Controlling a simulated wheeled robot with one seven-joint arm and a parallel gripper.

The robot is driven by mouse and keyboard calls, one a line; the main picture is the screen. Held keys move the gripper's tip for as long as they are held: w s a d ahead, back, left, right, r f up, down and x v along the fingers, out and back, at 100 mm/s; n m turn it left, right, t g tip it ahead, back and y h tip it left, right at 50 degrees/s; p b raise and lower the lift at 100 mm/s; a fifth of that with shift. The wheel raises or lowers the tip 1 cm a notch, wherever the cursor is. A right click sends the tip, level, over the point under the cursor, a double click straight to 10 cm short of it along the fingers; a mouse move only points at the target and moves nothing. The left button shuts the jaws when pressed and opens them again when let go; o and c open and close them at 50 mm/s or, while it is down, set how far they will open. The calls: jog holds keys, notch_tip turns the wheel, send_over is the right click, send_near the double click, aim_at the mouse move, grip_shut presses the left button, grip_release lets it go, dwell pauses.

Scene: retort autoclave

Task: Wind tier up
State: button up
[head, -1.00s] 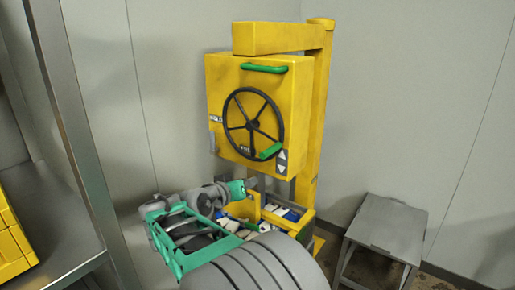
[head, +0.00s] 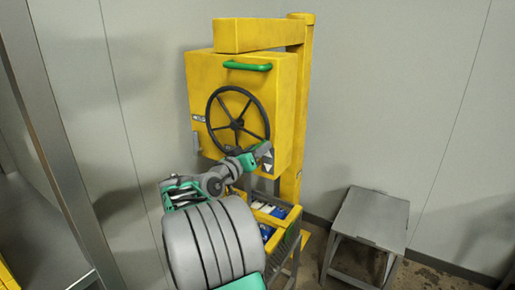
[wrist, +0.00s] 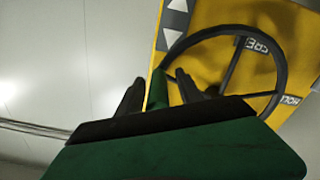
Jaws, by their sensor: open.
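The yellow box (head: 283,102) carries a black spoked handwheel (head: 212,112) on its front. The wheel also shows in the wrist view (wrist: 281,88), with part of its rim beyond my fingers. My gripper (head: 264,152) is at the lower right of the wheel, in front of the box. In the wrist view my gripper (wrist: 158,84) is open, its two dark fingers either side of the wheel's green grip (wrist: 157,92). I cannot tell whether they touch it. In the head view my gripper hides the grip. Up and down arrow marks (wrist: 176,20) show near the wheel.
A green bar handle (head: 247,66) is above the wheel. Below the box, a yellow-edged rack (head: 286,222) holds blue and white items, partly hidden by my arm. A grey side table (head: 370,216) stands clear at right. A metal post (head: 58,150) rises at left.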

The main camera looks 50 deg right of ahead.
jog(key=shift+c, duration=0.3)
grip_shut()
dwell(1.1)
